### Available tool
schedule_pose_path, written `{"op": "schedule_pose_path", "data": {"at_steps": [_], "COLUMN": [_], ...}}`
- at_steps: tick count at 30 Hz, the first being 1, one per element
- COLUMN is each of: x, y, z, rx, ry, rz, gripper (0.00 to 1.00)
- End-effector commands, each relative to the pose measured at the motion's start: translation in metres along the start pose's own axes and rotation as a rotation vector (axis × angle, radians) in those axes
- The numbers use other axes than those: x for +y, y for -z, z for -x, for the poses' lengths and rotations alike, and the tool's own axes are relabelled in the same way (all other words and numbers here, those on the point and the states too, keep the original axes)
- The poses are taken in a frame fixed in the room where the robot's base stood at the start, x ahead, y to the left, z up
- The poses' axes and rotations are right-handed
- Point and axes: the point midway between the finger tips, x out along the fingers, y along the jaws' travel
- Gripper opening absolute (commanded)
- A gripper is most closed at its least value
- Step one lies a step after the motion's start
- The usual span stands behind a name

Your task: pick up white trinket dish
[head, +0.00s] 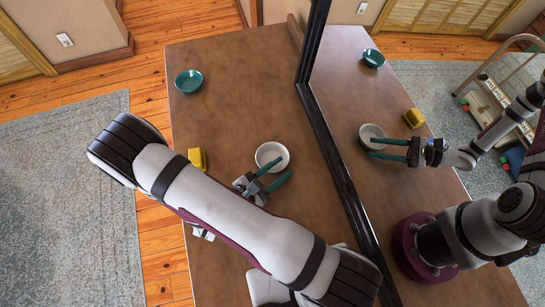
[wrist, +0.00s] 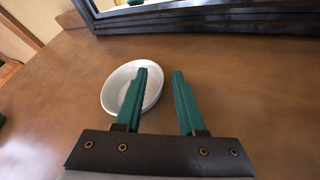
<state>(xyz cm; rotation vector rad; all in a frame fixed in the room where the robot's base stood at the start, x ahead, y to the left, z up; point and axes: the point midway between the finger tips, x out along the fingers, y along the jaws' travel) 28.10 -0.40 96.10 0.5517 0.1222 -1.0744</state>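The white trinket dish (head: 270,152) is a round, shallow bowl, upright on the brown wooden tabletop. It also shows in the wrist view (wrist: 116,88), left of centre. My gripper (head: 287,166) has two green fingers and is open and empty. It is at the dish's near side in the head view. In the wrist view my gripper (wrist: 159,71) has its left finger overlapping the dish and hiding part of it. The right finger is clear of the dish, to its right. I cannot tell whether the left finger touches the dish or is above it.
A teal bowl (head: 188,81) stands at the table's far left. A yellow object (head: 198,159) lies left of the dish, partly behind my arm. A black-framed mirror (head: 340,170) runs along the table's right side and reflects the scene. The tabletop between bowl and dish is clear.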

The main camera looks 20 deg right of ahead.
Motion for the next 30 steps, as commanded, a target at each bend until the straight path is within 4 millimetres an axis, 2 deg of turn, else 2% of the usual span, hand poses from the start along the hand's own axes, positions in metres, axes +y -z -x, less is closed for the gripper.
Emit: {"op": "schedule_pose_path", "data": {"at_steps": [1,6,30], "x": [0.0001,0.0002,0.0003], "y": [0.0000,0.0000,0.0003], "z": [0.0001,0.0003,0.0005], "rx": [0.000,0.000,0.001], "ry": [0.000,0.000,0.000], "rz": [0.000,0.000,0.000], "gripper": [0.30,0.00,0.00]}}
